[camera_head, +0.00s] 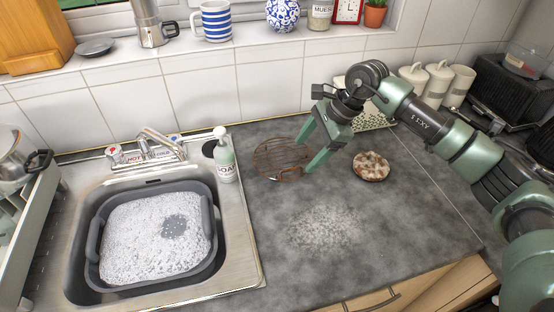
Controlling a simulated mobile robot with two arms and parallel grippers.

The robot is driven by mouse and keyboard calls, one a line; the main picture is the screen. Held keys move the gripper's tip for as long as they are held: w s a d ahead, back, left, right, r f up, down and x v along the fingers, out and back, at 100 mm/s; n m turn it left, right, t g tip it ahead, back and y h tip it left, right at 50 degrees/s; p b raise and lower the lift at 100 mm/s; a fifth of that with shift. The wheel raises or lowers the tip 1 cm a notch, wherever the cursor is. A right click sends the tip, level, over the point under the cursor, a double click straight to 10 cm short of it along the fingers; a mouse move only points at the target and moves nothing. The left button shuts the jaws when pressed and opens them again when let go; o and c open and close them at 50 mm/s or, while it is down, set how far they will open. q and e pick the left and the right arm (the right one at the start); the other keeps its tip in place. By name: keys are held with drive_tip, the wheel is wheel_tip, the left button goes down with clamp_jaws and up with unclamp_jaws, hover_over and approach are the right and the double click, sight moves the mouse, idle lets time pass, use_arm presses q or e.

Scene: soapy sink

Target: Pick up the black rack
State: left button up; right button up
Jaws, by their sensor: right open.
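A round wire rack (273,160), dark reddish-brown in this picture, lies flat on the grey worktop to the right of the sink. No other clearly black wire rack shows. My right gripper (306,154) comes in from the right with its two green fingers apart, at the right edge of the rack. The jaws are empty as far as I can see. I cannot tell whether a finger touches the rack. My left gripper is not in view.
A soap bottle (225,158) stands left of the rack at the sink's edge. A grey basin of suds (97,225) sits in the sink. A brown-and-white round item (371,167) lies right of the gripper. White crumbs or powder (327,230) cover the worktop in front. Canisters (437,82) stand behind my arm.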

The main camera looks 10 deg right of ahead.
sight(296, 172)
drive_tip(key=p+x, duration=0.3)
drive_tip(key=x, duration=0.3)
drive_tip(key=shift+w+d+f, duration=0.1)
drive_tip(key=shift+f, duration=0.1)
drive_tip(key=shift+w+f, duration=0.1)
drive_tip(key=shift+f, duration=0.45)
clamp_jaws()
idle(0.8)
